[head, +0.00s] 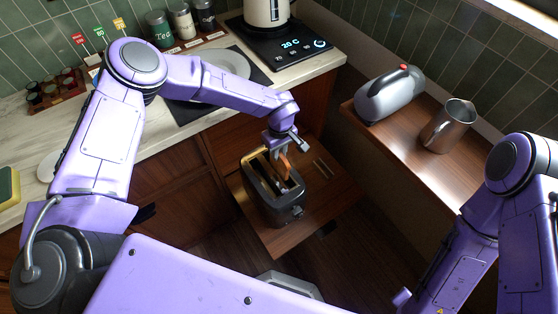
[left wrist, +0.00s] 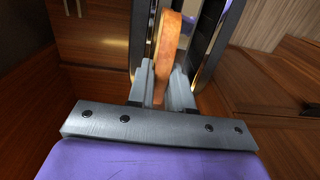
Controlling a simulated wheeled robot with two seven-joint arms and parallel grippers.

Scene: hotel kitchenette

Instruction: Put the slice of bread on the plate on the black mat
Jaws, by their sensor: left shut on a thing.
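The slice of bread (left wrist: 168,48) is brown and seen edge-on between the fingers of my left gripper (left wrist: 163,88), which is shut on it. In the head view my left gripper (head: 282,151) points down over the toaster (head: 268,205), and the bread (head: 285,165) shows just below the fingers, at the toaster's slot. I cannot tell whether its lower end is still inside the slot. The plate (head: 228,62) lies on the black mat (head: 258,76) on the counter, partly hidden behind my left arm. My right gripper is out of view.
The toaster stands on a low wooden surface (head: 330,195). A kettle (head: 266,12) on its black base is right of the mat. Canisters (head: 160,28) stand behind the plate.

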